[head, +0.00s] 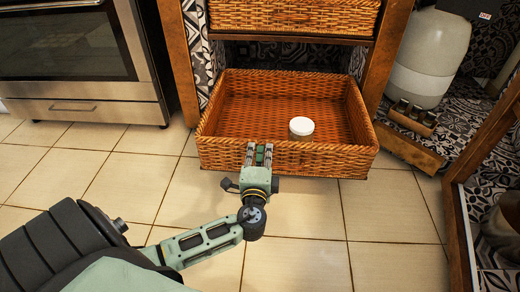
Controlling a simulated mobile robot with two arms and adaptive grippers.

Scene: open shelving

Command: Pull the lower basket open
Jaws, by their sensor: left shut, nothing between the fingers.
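The lower basket (330,158) is orange-brown wicker and stands pulled out from the wooden shelf frame, low over the tiled floor. Its inside shows, with a round white-lidded container (301,128) in it. My left gripper (259,150) is at the outer face of the basket's front wall, left of its middle. Its fingers are shut with nothing between them, and the tips reach near the front rim. I cannot tell whether they touch the wicker. My right gripper is not in view.
The upper basket (295,14) sits in the shelf above. A steel oven (80,60) stands at the left. At the right are a white-grey tank (430,58) and a small holder with jars (411,117). The tiled floor in front is clear.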

